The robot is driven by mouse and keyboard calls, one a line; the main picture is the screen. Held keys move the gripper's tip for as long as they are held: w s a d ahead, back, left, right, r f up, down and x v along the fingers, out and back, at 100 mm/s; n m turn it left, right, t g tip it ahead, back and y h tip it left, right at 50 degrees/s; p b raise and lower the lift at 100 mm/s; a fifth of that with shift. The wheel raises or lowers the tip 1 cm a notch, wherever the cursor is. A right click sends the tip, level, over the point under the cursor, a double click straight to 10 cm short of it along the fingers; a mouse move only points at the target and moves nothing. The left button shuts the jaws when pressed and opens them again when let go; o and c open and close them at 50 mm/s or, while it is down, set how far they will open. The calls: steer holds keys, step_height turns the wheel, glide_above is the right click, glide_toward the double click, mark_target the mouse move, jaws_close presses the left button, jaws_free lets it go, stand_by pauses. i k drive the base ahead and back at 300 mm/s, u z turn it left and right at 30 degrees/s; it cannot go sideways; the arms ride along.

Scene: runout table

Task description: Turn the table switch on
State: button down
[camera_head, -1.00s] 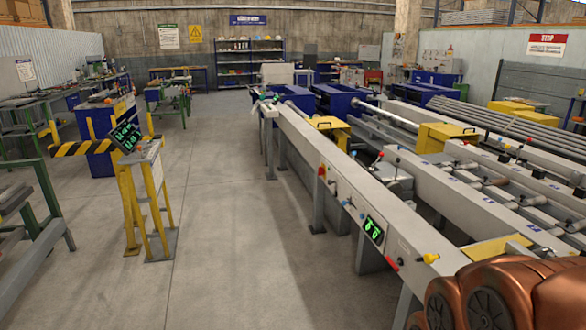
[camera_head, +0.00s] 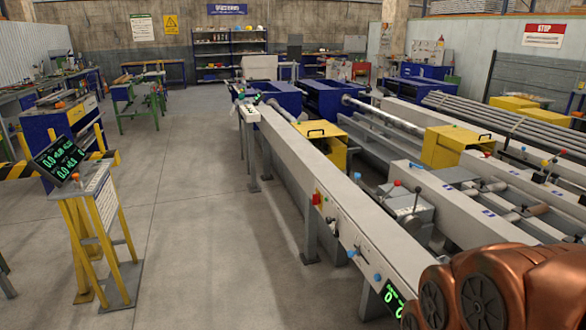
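The long grey runout table (camera_head: 283,148) stretches from the lower right away toward the back. Its near side face carries a red control (camera_head: 316,197), a small dark knob or switch (camera_head: 335,226), blue buttons (camera_head: 351,253) and a green-lit display (camera_head: 393,298) cut by the bottom edge. I cannot tell which of these is the table switch, nor its position. My copper-coloured arm (camera_head: 490,290) fills the lower right corner and hides part of the table. My gripper is not in view.
A yellow-legged stand with a lit green readout (camera_head: 58,160) is at the left, near a yellow-black barrier (camera_head: 18,170). Grey floor (camera_head: 200,230) is clear between stand and table. Yellow boxes (camera_head: 321,145) sit on the machinery. Shelves and benches line the back.

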mark_target(316, 198)
steer(key=u, duration=0.5)
steer(key=i, duration=1.25)
steer(key=u, duration=0.6)
steer(key=i, duration=1.05)
steer(key=z, duration=0.1)
